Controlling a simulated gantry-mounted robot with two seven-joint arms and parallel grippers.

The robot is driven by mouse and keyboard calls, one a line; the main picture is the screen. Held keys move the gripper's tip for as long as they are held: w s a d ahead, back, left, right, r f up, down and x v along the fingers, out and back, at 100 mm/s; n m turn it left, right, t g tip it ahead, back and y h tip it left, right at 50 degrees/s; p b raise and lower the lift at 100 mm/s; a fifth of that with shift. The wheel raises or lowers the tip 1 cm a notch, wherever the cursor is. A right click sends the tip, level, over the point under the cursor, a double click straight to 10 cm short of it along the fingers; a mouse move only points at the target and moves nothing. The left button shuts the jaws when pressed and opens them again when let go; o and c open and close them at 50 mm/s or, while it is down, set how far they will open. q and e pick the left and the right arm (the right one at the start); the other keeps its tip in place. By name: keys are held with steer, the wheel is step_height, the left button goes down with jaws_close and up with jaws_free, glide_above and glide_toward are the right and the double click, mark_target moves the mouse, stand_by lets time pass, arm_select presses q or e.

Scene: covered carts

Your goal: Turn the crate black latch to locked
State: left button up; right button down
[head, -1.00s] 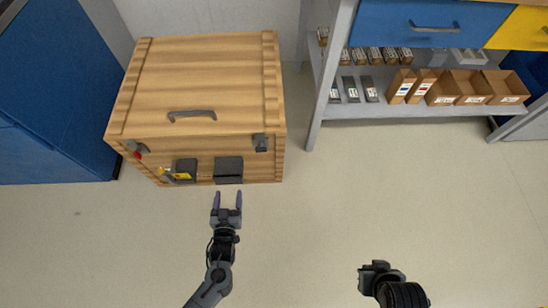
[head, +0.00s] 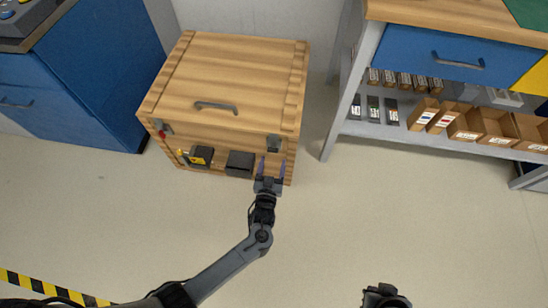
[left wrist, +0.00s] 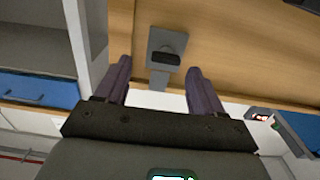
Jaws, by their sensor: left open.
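The wooden crate (head: 235,80) stands on the floor with its lid down. The black latch (head: 274,143) is on the right of its front, near the top edge. In the left wrist view, the latch (left wrist: 163,58) shows as a black knob on a grey plate, between my fingers. My left gripper (head: 272,164) is open and empty, just in front of and below the latch, its fingers pointing at the crate. I cannot tell whether they touch it. The left gripper also fills the left wrist view (left wrist: 159,68). My right gripper (head: 385,297) is partly cut off at the bottom edge.
A red latch (head: 162,130) is on the crate's front left. Two dark boxes, left (head: 201,156) and right (head: 240,163), sit low on the front. A blue cabinet (head: 90,75) stands left, a shelf unit (head: 365,132) right. The floor ahead is clear.

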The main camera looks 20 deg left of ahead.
mark_target(271, 152)
arm_select(q)
steer(key=w, duration=0.1)
steer(key=w+a+b, duration=0.1)
steer(key=w+a, duration=0.1)
steer(key=w, duration=0.1)
steer(key=shift+d, duration=0.25)
steer(key=shift+a, duration=0.15)
steer(key=c, duration=1.1)
steer(key=shift+o, duration=0.2)
arm_select(e)
steer(key=shift+w+a+f, duration=0.1)
steer(key=shift+a+f, duration=0.15)
steer(key=shift+f, duration=0.25)
steer(key=shift+w+a+f, duration=0.1)
steer(key=shift+a+f, duration=0.1)
steer(key=shift+f, duration=0.25)
